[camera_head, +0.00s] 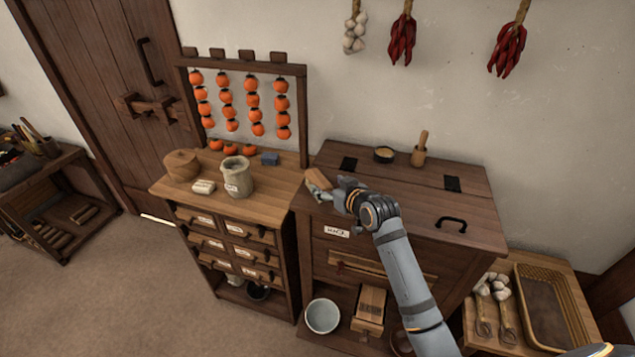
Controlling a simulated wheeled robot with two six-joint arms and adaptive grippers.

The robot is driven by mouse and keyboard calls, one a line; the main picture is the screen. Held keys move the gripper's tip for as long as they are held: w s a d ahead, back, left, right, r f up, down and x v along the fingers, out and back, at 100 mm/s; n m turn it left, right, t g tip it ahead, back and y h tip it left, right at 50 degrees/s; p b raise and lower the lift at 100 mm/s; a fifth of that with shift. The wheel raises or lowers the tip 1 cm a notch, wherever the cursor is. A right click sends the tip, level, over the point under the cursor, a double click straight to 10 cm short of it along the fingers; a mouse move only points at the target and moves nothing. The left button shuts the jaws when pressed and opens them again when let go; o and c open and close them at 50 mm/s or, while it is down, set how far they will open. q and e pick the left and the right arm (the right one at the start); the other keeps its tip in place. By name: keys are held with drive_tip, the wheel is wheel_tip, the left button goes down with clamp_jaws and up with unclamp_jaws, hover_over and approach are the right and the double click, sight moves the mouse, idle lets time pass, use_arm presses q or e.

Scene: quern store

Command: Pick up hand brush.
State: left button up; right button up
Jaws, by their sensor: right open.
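A small brown block-like thing (318,179), which looks like the hand brush, sits at the left end of the dark wooden chest's top (390,190). Its bristles cannot be made out. My right gripper (318,192) is open at the near side of it, with the fingers low and close to it. I cannot tell whether they touch it. The gripper and wrist cover part of the chest top there. My left gripper is not in view.
A drawer cabinet (171,190) on the left bears a pot (236,178) and a frame of hanging persimmons (240,66). The chest top's right side is mostly clear, with a black handle (451,223).

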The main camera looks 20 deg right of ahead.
sight(321, 181)
drive_tip(key=shift+p+x, duration=0.4)
drive_tip(key=shift+x, duration=0.6)
drive_tip(key=shift+w+a+r+p, duration=0.2)
drive_tip(key=shift+w+p, duration=0.2)
drive_tip(key=shift+w, duration=0.15)
drive_tip(key=x, duration=0.3)
drive_tip(key=shift+a+f, duration=0.15)
drive_tip(key=shift+f, duration=0.1)
drive_tip(key=shift+s, duration=0.2)
drive_tip(key=shift+c, duration=0.7)
drive_tip(key=c, duration=1)
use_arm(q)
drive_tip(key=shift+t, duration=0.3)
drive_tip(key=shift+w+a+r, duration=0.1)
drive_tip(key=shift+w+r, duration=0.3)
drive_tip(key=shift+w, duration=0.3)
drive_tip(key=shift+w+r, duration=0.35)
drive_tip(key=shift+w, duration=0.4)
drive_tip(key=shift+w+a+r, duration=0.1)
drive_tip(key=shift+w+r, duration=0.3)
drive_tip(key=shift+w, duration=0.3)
use_arm(e)
clamp_jaws()
